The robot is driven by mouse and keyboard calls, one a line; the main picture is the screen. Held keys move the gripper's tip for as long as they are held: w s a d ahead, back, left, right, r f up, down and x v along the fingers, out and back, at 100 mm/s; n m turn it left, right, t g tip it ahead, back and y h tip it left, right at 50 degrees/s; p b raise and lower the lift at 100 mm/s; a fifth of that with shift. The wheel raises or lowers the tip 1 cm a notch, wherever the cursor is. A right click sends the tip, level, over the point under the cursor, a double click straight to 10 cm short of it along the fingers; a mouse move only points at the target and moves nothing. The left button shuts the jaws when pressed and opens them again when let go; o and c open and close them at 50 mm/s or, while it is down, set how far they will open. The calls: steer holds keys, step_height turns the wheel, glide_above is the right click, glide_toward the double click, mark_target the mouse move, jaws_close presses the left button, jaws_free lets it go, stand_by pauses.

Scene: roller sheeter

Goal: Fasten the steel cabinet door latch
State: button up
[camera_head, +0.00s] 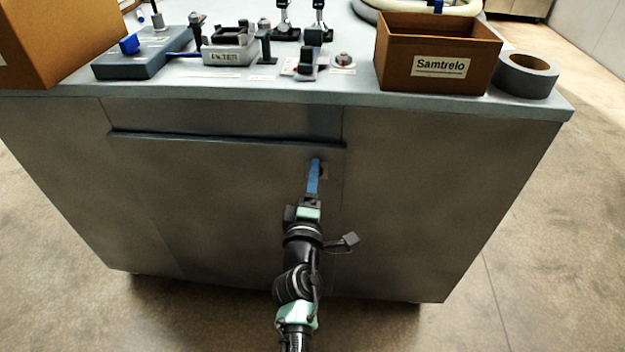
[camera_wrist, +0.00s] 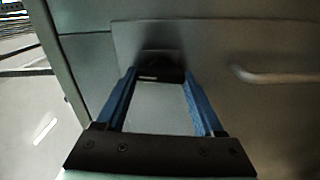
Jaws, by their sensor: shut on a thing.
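The steel cabinet door (camera_head: 220,200) is the grey front panel under the worktop, and it looks flush with the frame. The latch (camera_wrist: 160,70) is a small dark piece at the door's upper right edge; in the head view only a bit of it (camera_head: 322,171) shows beside my fingers. My gripper (camera_head: 315,163) reaches up to it from below, its blue fingers closed on the latch. In the wrist view my gripper (camera_wrist: 160,76) has one finger on each side of the dark latch. The fingers hide part of the latch, and its exact turn cannot be told.
A dark horizontal lip (camera_head: 225,139) runs along the door's top. On the worktop (camera_head: 340,100) stand a brown Samtrelo box (camera_head: 437,60), a tape roll (camera_head: 526,75), a filter block (camera_head: 230,50) and a larger brown box (camera_head: 60,40). The floor around the cabinet is clear.

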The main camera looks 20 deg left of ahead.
steer(key=shift+n, duration=0.6)
steer(key=o, duration=1.4)
steer(key=p+v, duration=0.3)
steer(key=v, duration=1)
